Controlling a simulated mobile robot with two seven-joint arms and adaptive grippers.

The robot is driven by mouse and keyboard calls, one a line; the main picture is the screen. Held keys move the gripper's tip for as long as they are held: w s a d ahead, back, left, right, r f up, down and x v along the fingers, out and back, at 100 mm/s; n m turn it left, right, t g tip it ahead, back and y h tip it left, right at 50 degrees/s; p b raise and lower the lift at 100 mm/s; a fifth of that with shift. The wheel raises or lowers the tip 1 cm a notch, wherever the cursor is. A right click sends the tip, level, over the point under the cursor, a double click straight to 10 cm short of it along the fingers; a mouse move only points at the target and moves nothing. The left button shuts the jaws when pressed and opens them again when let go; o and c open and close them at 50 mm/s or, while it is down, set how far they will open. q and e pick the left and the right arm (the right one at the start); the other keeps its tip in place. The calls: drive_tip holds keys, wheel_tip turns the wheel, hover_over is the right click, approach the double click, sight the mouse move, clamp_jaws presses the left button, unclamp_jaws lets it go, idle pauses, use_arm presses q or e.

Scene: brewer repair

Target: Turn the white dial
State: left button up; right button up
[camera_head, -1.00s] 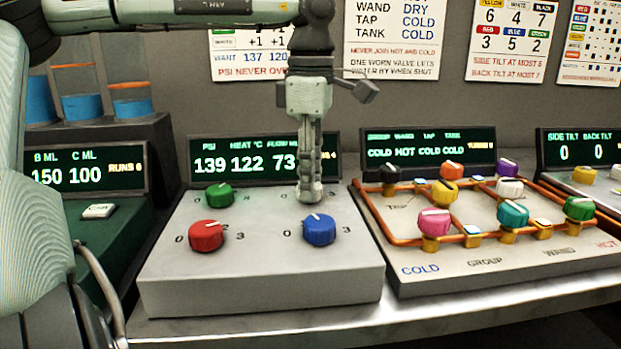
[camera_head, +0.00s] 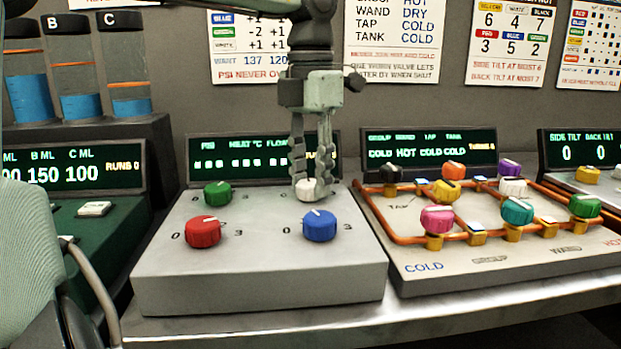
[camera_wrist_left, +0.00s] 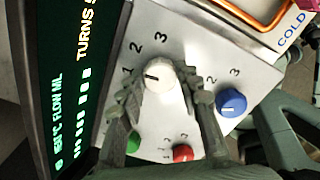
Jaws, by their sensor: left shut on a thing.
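The white dial (camera_head: 306,189) sits at the back right of the grey control box (camera_head: 255,284). In the left wrist view the white dial (camera_wrist_left: 158,76) shows a dark pointer mark and printed numbers around it. My left gripper (camera_head: 310,190) points down from above, its fingers on both sides of the dial and shut on it. In the left wrist view the fingers of my left gripper (camera_wrist_left: 160,95) reach the dial from below. The display (camera_head: 255,160) behind the box shows blocks in place of digits. My right gripper is not in view.
Green (camera_head: 217,193), red (camera_head: 203,232) and blue (camera_head: 320,226) dials share the box, the blue one close in front of the white one. An orange pipe panel (camera_head: 480,273) with coloured knobs stands to the right. Water cylinders (camera_head: 80,80) stand at the back left.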

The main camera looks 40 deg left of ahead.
use_arm(q)
drive_tip(key=n, duration=0.2)
drive_tip(key=shift+n+b, duration=0.3)
drive_tip(key=shift+n, duration=0.5)
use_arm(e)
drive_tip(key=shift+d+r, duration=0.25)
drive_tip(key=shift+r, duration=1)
use_arm(q)
drive_tip(key=shift+r+n, duration=0.1)
drive_tip(key=shift+n, duration=0.2)
drive_tip(key=o, duration=1)
drive_tip(key=shift+o, duration=0.7)
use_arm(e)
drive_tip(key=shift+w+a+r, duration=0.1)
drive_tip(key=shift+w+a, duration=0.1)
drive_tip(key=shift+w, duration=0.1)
